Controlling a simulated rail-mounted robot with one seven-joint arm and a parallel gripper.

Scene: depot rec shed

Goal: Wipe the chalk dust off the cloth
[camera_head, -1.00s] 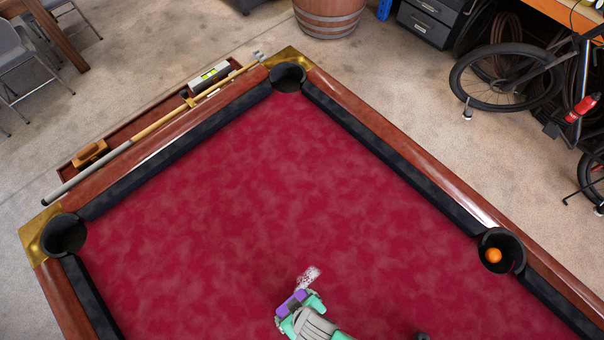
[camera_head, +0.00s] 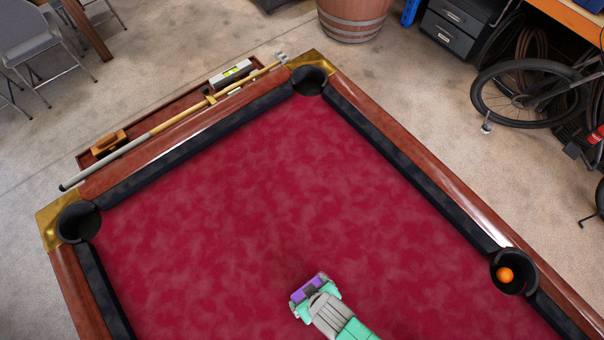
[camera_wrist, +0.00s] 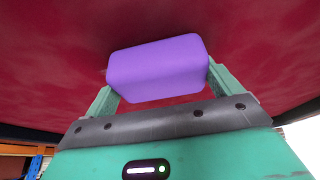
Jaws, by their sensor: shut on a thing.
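The red cloth (camera_head: 240,190) of the pool table fills the middle of the head view. It has a mottled look, and I see no distinct white chalk patch on it now. A purple block, like a sponge or eraser (camera_head: 308,288), is held between the fingers of my gripper (camera_head: 311,296), low over or on the cloth. In the wrist view the purple block (camera_wrist: 158,69) sits between the two green fingers of my gripper (camera_wrist: 160,78). Its underside is hidden, so I cannot tell if it touches the cloth.
Wooden rails with dark cushions (camera_head: 190,150) border the cloth. An orange ball (camera_head: 505,274) sits in the right pocket. The cloth around my gripper is clear.

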